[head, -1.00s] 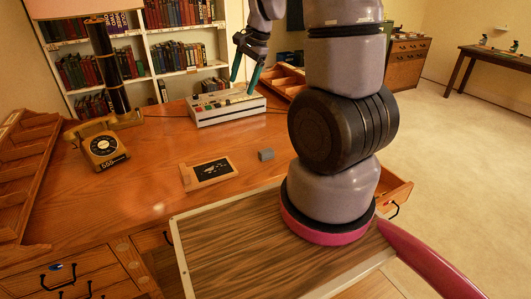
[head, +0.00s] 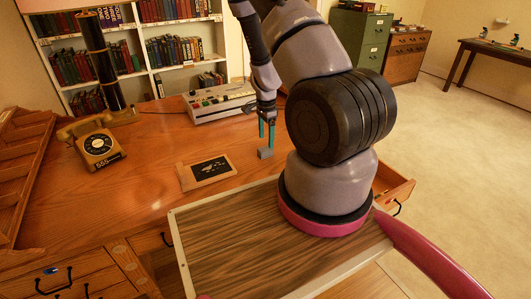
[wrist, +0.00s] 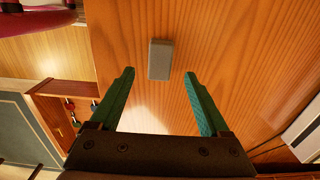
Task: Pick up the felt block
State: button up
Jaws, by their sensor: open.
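The felt block (head: 266,154) is a small grey block lying on the wooden desk, to the right of a framed dark slate. In the wrist view the felt block (wrist: 160,60) lies on the desk top, just beyond the fingertips and between their lines. My gripper (head: 267,142) points down over the block, with its two teal fingers apart. In the wrist view my gripper (wrist: 160,73) is open and nothing is between its fingers. The head view does not show clearly how high the fingertips are above the block.
A framed dark slate (head: 208,171) lies left of the block. A yellow telephone (head: 98,145) and a console with buttons (head: 219,102) stand farther back. A wooden rack (head: 24,175) is at the left. An open drawer (head: 396,191) sticks out at the right.

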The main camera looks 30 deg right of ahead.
aim_at(265, 148)
notch_tip(265, 148, down, 6)
jog(key=shift+a+r, duration=0.1)
dwell(0.4)
grip_shut()
